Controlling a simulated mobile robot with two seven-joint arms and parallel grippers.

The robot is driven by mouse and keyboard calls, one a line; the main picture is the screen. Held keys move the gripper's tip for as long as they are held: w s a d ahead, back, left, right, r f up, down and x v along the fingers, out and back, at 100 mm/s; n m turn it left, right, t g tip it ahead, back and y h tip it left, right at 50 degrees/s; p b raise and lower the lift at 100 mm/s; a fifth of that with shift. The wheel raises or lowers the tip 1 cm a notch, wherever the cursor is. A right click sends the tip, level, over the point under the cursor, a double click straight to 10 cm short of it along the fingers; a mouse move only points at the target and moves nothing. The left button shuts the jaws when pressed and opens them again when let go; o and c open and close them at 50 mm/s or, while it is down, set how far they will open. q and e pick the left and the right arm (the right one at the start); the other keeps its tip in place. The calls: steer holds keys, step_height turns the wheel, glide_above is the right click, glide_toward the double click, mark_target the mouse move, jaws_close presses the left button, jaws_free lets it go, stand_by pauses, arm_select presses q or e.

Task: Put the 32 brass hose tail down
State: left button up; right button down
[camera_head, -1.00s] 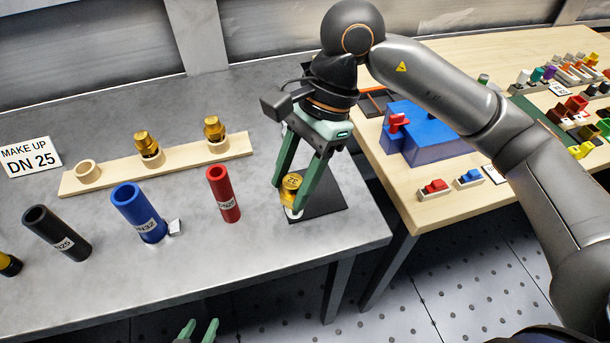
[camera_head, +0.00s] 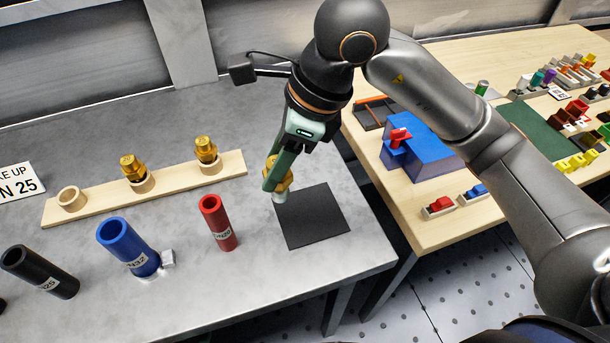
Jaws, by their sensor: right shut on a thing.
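My right gripper (camera_head: 275,190) is shut on the 32 brass hose tail (camera_head: 285,184), seen partly behind its green fingers. The gripper is tilted, and the brass piece is beside the upper left edge of a black square mat (camera_head: 312,218). I cannot tell how far above the bench it is. The mat is bare. A wooden rack (camera_head: 105,204) stands to the left, with brass fittings in its middle (camera_head: 133,168) and right (camera_head: 206,150) rings. Its left ring (camera_head: 72,199) is empty. My left gripper is not in view.
A red hose (camera_head: 218,222), a blue hose marked 32 (camera_head: 128,247) and a black hose marked 25 (camera_head: 40,272) stand along the front of the grey bench. A small pale block (camera_head: 168,258) touches or adjoins the blue one. A wooden table (camera_head: 430,225) with a blue block (camera_head: 425,152) is at right.

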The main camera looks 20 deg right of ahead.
steer(key=shift+w+d+f, duration=0.75)
steer(key=shift+d+f, duration=0.15)
steer(key=shift+f, duration=0.75)
steer(key=shift+w+d+f, duration=0.7)
steer(key=shift+d+f, duration=0.2)
steer(key=shift+f, duration=0.75)
steer(key=shift+w+d+f, duration=0.75)
steer(key=shift+d+f, duration=0.15)
steer(key=shift+f, duration=0.75)
steer(key=shift+f, duration=0.2)
steer(key=shift+c, duration=1.6)
jaws_free()
steer(key=shift+r, duration=0.15)
steer(key=shift+r, duration=0.2)
steer(key=v, duration=1.1)
steer(key=shift+s+d+r+p, duration=0.15)
steer(key=shift+d+r+p, duration=0.1)
steer(key=shift+r+p, duration=0.05)
